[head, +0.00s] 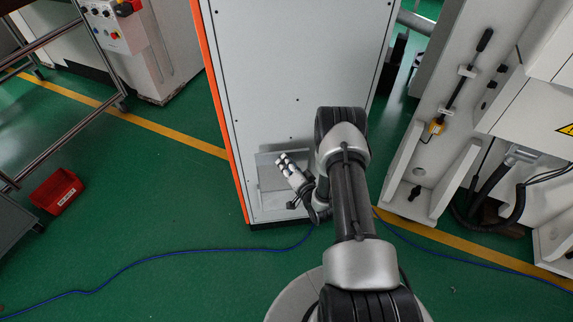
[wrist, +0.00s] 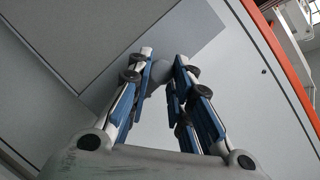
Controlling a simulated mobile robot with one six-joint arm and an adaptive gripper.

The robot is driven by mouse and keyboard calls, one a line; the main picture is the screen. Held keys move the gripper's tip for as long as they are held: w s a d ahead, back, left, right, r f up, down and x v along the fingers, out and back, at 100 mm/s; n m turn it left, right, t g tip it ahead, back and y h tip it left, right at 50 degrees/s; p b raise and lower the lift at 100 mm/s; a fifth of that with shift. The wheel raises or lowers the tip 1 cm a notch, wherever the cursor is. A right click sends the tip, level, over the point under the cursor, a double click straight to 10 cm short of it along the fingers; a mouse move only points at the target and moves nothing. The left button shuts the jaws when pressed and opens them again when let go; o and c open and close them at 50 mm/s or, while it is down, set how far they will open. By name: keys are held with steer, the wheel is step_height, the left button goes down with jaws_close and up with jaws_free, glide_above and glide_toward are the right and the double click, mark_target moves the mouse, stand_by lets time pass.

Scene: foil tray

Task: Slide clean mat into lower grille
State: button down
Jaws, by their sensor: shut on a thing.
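My gripper (head: 283,163) is low at the front of the grey cabinet. In the wrist view its two blue-padded fingers (wrist: 165,62) are a little apart, with a small grey piece between them. I take this piece as part of the clean mat, a flat grey panel (wrist: 95,40) that fills the upper left there. In the head view a pale square panel (head: 265,172) shows around the fingers, against the cabinet's lower front. I cannot tell whether this square is the mat or the lower grille. The grille's slot is not clearly seen, and my arm hides part of this area.
The cabinet (head: 285,70) has an orange left edge (head: 222,110). A blue cable (head: 150,262) runs over the green floor. A red bin (head: 57,190) lies at the left. White machine parts (head: 425,170) stand at the right. The floor left of the cabinet is mostly clear.

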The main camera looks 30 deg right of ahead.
steer(key=shift+w, duration=0.1)
steer(key=b, duration=0.3)
glide_above(285, 189)
steer(key=shift+w, duration=0.1)
stand_by(0.6)
steer(key=shift+f+b, duration=0.1)
steer(key=shift+b, duration=0.2)
stand_by(1.4)
steer(key=shift+f+b, duration=1.65)
steer(key=shift+f, duration=0.25)
steer(key=shift+f+b, duration=0.3)
steer(key=shift+f, duration=9.65)
